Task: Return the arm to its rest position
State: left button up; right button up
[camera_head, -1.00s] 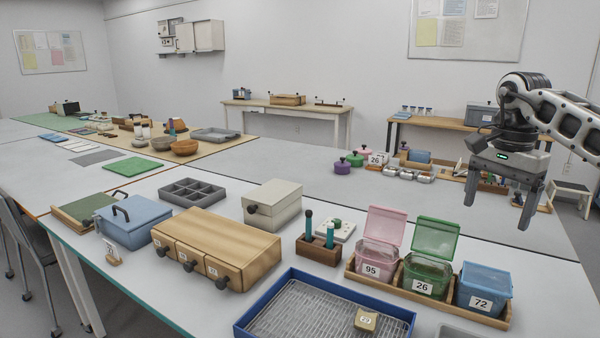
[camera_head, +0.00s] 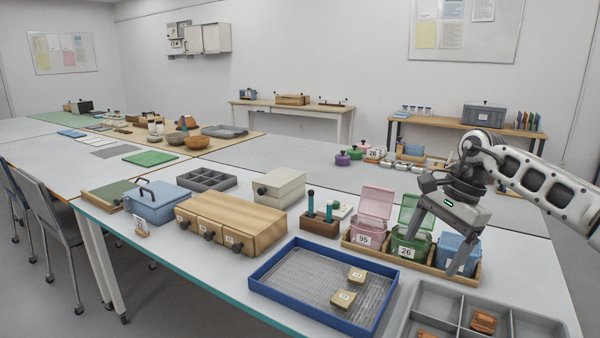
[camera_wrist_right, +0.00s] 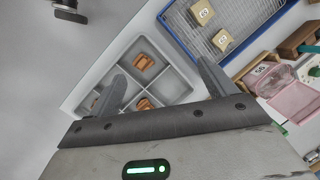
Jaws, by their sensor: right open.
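My right gripper (camera_head: 436,246) comes in from the right in the head view. It is open with nothing between its fingers, in front of the green and blue lidded boxes and partly covering them. In the right wrist view its two fingers (camera_wrist_right: 160,72) stand apart over the grey divided tray (camera_wrist_right: 178,88). That tray holds orange-brown sherds (camera_wrist_right: 144,61) in some compartments; in the head view it is cut off at the bottom edge (camera_head: 456,292). My left gripper is in neither view.
A blue tray with a wire grid (camera_head: 262,272) holds two tan numbered blocks (camera_head: 343,299). Behind it are a wooden holder with teal-handled tools (camera_head: 320,226), a pink box (camera_head: 368,230) and a wooden drawer box (camera_head: 230,222). The grey tabletop (camera_head: 470,190) beyond is mostly clear.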

jog(key=s+a+f+m+g+y, duration=0.1)
jog(key=s+a+f+m+y, duration=0.2)
jog(key=a, duration=0.7)
jog(key=s+a+f+g+y, duration=0.1)
jog(key=s+a+f+y, duration=0.2)
jog(key=a+f+y, duration=0.45)
jog(key=s+a+r+m+t+y, duration=0.35)
jog(key=s+a+m+y, duration=0.2)
jog(key=a+m, duration=0.6)
jog(key=s+d+f+n+t+h, duration=0.4)
jog(key=s+d+f+n+h, duration=0.4)
jog(key=n, duration=0.6)
jog(key=s+d+f+n+t+h, duration=0.5)
jog(key=d+f+n, duration=0.5)
jog(key=n, duration=0.4)
jog(key=s+h, duration=0.2)
jog(key=s, duration=0.1)
jog(key=shift+s+f+n+h, duration=0.15)
jog(key=shift+f+n+h, duration=0.05)
jog(key=shift+n+h, duration=0.2)
